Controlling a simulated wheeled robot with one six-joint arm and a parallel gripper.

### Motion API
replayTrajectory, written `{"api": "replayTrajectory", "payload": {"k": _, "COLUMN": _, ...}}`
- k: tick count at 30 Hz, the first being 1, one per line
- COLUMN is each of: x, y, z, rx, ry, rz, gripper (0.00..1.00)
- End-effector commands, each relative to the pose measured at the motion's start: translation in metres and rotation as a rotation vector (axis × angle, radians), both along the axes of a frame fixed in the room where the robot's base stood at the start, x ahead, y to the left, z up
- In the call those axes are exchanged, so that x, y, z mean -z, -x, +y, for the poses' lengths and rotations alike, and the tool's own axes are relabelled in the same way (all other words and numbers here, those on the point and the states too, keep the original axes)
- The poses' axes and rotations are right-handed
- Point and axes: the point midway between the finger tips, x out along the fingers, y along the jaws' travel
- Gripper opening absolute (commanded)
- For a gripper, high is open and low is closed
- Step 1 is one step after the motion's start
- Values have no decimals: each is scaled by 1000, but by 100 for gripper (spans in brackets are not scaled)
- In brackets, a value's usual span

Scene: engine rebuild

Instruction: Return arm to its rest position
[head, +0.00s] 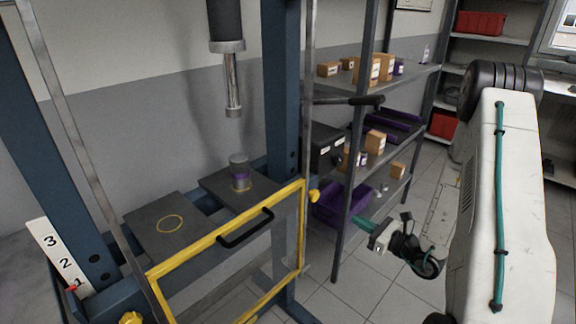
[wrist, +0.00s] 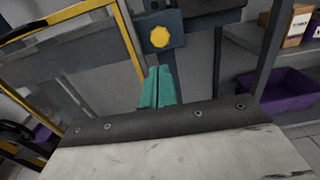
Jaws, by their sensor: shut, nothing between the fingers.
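My gripper (head: 367,225) is in front of the shelving, right of the press, in the head view. Its teal fingers point left toward the press and hold nothing. In the wrist view the two teal fingers (wrist: 157,87) are together, with a yellow knob (wrist: 159,37) on the blue press frame beyond them. My white arm link (head: 497,200) with a teal cable fills the right side of the head view.
A blue press frame (head: 281,90) has a yellow-edged guard (head: 303,230) with a black handle. A metal cylinder (head: 239,172) stands on its right dark plate. Shelves (head: 425,75) hold several boxes; a purple bin (head: 340,204) sits low. Open tiled floor (head: 340,295) lies below my gripper.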

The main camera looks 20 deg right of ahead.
Motion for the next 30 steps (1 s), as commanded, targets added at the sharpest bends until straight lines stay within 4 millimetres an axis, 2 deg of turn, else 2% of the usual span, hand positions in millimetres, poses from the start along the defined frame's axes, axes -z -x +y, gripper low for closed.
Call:
{"api": "replayTrajectory", "payload": {"k": 5, "x": 3, "y": 4, "z": 7, "rx": -38, "ry": -1, "rz": 17, "gripper": 0}}
{"api": "replayTrajectory", "payload": {"k": 8, "x": 7, "y": 16, "z": 26, "rx": -131, "ry": -5, "rz": 41, "gripper": 0}}
{"api": "replayTrajectory", "payload": {"k": 10, "x": 2, "y": 28, "z": 41, "rx": -225, "ry": 6, "rz": 48, "gripper": 0}}
{"api": "replayTrajectory", "payload": {"k": 17, "x": -48, "y": 69, "z": 97, "rx": -627, "ry": 163, "rz": 11, "gripper": 0}}
{"api": "replayTrajectory", "payload": {"k": 21, "x": -81, "y": 100, "z": 125, "rx": -884, "ry": 314, "rz": -26, "gripper": 0}}
{"api": "replayTrajectory", "payload": {"k": 25, "x": -108, "y": 133, "z": 144, "rx": -1125, "ry": 493, "rz": -63, "gripper": 0}}
{"api": "replayTrajectory", "payload": {"k": 30, "x": -137, "y": 172, "z": 153, "rx": -1401, "ry": 752, "rz": -112, "gripper": 0}}
